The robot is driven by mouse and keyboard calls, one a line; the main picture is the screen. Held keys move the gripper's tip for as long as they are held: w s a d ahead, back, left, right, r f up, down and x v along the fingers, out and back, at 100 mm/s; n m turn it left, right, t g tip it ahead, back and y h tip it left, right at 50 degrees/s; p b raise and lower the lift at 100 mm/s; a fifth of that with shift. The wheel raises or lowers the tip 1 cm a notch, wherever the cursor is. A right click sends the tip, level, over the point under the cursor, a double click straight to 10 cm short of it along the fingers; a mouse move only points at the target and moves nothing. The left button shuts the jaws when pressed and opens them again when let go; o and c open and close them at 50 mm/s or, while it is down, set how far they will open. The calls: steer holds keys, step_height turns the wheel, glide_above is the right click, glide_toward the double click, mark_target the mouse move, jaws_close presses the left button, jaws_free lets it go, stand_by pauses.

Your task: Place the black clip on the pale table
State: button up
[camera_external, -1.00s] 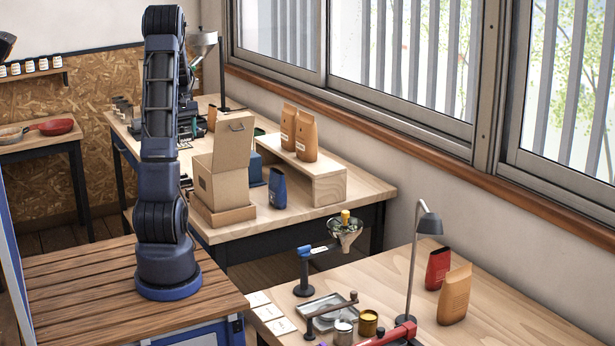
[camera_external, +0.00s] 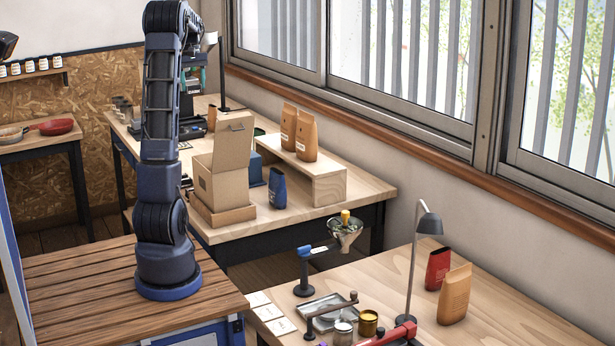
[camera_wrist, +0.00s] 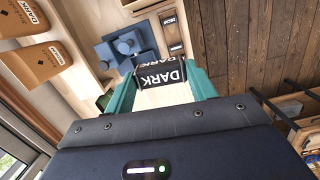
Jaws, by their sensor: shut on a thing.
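A black piece lettered "DARK" (camera_wrist: 160,74), which I take for the black clip, sits between my gripper's teal fingertips (camera_wrist: 163,84) in the wrist view. My gripper is shut on it. In the outside view my gripper (camera_external: 193,76) is partly hidden behind my arm, above the far pale wooden table (camera_external: 362,190). The piece appears raised off the surface. A second pale wooden table (camera_external: 540,310) stands nearer at the right; I cannot tell which table is meant.
An open cardboard box (camera_external: 222,178), a blue bag (camera_external: 277,188) and a wooden riser (camera_external: 325,185) with brown bags (camera_external: 305,138) stand on the far table. The near table holds a lamp (camera_external: 430,222), bags and tools, with bare wood at front right.

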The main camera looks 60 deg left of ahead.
steer(key=w+d+m, duration=0.3)
steer(key=w+d, duration=0.5)
steer(key=w, duration=0.3)
steer(key=w+d+m+g, duration=0.1)
steer(key=w+d+m, duration=0.2)
steer(key=w+d, duration=0.65)
steer(key=w+d+m, duration=0.3)
steer(key=w+d, duration=0.4)
steer(key=w, duration=0.5)
steer(key=m+y, duration=0.1)
steer(key=m, duration=0.7)
glide_above(400, 263)
steer(key=f, duration=5)
steer(key=shift+w+f, duration=0.15)
steer(key=shift+w, duration=0.2)
steer(key=o, duration=0.5)
steer(key=shift+f, duration=0.15)
steer(key=o, duration=0.4)
